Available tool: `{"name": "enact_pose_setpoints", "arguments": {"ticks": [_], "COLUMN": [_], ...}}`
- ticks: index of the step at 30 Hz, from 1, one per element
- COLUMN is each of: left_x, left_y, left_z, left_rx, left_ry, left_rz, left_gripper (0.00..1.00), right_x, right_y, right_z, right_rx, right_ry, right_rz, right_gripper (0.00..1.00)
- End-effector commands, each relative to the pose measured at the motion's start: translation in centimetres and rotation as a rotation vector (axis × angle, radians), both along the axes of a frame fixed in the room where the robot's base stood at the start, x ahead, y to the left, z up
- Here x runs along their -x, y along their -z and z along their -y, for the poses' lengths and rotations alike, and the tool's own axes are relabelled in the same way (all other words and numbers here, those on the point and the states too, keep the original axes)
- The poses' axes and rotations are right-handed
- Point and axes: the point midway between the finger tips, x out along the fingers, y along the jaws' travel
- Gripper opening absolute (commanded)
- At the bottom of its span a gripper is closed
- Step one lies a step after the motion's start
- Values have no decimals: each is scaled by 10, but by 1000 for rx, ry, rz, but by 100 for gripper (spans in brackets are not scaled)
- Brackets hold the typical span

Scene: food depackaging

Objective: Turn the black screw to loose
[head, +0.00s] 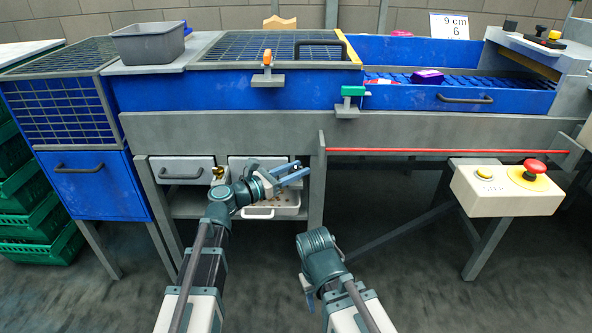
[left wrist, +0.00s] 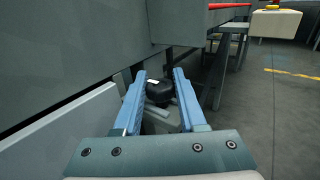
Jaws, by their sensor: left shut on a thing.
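The black screw (left wrist: 159,91) is a dark round knob with a small white mark on top. It shows between the two blue fingers of my left gripper (left wrist: 160,76) in the left wrist view, and the fingers are shut on it. In the head view my left gripper (head: 301,171) reaches right, in front of the drawers and close to the machine's frame leg. The screw cannot be made out there. My right gripper (head: 308,292) hangs low in the middle, apart from the machine, and its fingers are mostly hidden.
Two white drawers (head: 183,171) sit under the machine, with a white tray (head: 285,203) below the right one. A red bar (head: 450,151) runs below the frame. A control box (head: 508,190) with a red button stands at right. Floor is free in front.

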Motion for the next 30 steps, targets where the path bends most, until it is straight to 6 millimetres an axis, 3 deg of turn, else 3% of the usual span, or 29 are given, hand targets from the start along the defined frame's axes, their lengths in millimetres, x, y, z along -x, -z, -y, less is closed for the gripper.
{"name": "enact_pose_setpoints", "arguments": {"ticks": [2,14,30], "left_x": [0,3,3], "left_y": [0,0,0], "left_z": [0,0,2], "left_rx": [0,0,0], "left_ry": [0,-61,-491], "left_rz": [0,0,0], "left_gripper": [0,0,0], "right_x": [0,0,0], "right_y": [0,0,0], "right_z": [0,0,0], "right_rx": [0,0,0], "right_ry": [0,0,0], "right_rz": [0,0,0], "right_gripper": [50,50,50]}}
